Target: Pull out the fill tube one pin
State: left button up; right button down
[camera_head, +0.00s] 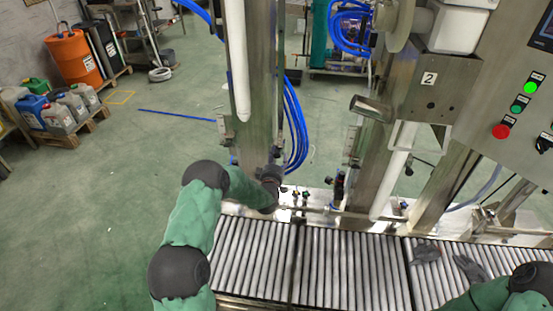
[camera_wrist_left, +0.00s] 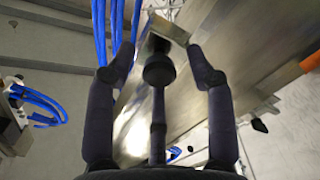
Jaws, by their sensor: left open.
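Fill tube one, a white tube (camera_head: 237,70), hangs along the left steel column. My left gripper (camera_head: 272,178) is low at that column, and its fingers are hard to make out in the head view.
A roller conveyor (camera_head: 350,262) runs along the front. A second white tube (camera_head: 391,185) hangs under the box marked 2. A control panel (camera_head: 518,100) with green and red buttons is at the right. Blue hoses (camera_head: 296,125) hang beside the left column.

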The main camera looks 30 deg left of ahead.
pick_arm(q)
grip_shut()
jog(key=shift+v, duration=1.15)
jog(key=shift+f, duration=0.1)
grip_release()
jog(key=v, duration=1.2)
